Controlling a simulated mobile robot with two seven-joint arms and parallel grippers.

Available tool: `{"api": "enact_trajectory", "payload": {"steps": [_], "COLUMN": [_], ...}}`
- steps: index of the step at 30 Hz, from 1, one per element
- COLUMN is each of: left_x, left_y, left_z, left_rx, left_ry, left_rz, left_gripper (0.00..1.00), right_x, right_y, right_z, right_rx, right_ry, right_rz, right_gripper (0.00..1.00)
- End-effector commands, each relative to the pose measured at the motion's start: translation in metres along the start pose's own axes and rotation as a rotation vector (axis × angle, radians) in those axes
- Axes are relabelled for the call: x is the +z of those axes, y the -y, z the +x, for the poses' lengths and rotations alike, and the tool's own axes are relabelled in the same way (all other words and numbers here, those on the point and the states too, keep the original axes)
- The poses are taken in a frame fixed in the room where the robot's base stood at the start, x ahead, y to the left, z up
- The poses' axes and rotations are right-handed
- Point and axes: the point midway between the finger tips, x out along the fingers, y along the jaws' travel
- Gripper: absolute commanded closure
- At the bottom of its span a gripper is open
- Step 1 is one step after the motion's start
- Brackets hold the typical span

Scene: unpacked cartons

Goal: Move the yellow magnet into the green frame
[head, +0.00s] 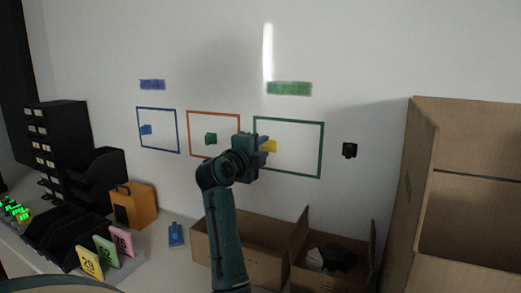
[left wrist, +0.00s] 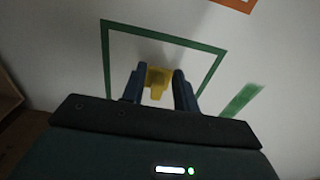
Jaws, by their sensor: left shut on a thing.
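The yellow magnet (head: 270,146) is at the wall, inside the left part of the green frame (head: 322,150) as seen in the head view. My left gripper (head: 264,144) is shut on it. In the left wrist view the yellow magnet (left wrist: 157,80) sits between the two dark blue fingers of my left gripper (left wrist: 158,90). The green frame (left wrist: 104,62) surrounds it in that view. Whether the magnet touches the wall cannot be told. My right gripper does not show.
A blue frame (head: 178,132) holds a blue magnet (head: 146,129). An orange frame (head: 213,112) holds a green magnet (head: 210,139). A black magnet (head: 349,150) is right of the green frame. Open cartons (head: 222,260) stand below, and a tall carton (head: 422,150) stands at right.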

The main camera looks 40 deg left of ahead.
Motion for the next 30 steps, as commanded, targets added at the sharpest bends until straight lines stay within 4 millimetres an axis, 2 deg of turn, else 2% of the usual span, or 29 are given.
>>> {"api": "enact_trajectory", "payload": {"steps": [5, 6, 14, 19, 28, 30], "left_x": [0.0002, 0.0002, 0.0001, 0.0000, 0.0000, 0.0000], "left_y": [0.0003, 0.0004, 0.0003, 0.0003, 0.0001, 0.0001], "left_z": [0.0029, 0.0027, 0.0025, 0.0025, 0.0025, 0.0025], "left_rx": [-0.001, -0.001, -0.001, 0.000, 0.000, 0.000], "left_ry": [0.000, 0.000, 0.000, 0.000, 0.000, 0.000], "left_rz": [0.001, 0.001, 0.001, 0.001, 0.001, 0.001], "left_gripper": [0.91, 0.67, 0.46, 0.45, 0.20, 0.19], "right_x": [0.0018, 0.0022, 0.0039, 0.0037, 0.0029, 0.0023], "right_y": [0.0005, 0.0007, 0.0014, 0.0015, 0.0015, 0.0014], "right_z": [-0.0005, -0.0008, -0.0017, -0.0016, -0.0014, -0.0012], "right_rx": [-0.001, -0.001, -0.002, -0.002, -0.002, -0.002], "right_ry": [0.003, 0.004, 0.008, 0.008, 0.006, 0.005], "right_rz": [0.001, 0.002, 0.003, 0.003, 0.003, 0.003], "right_gripper": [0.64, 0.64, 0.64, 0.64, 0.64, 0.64]}}
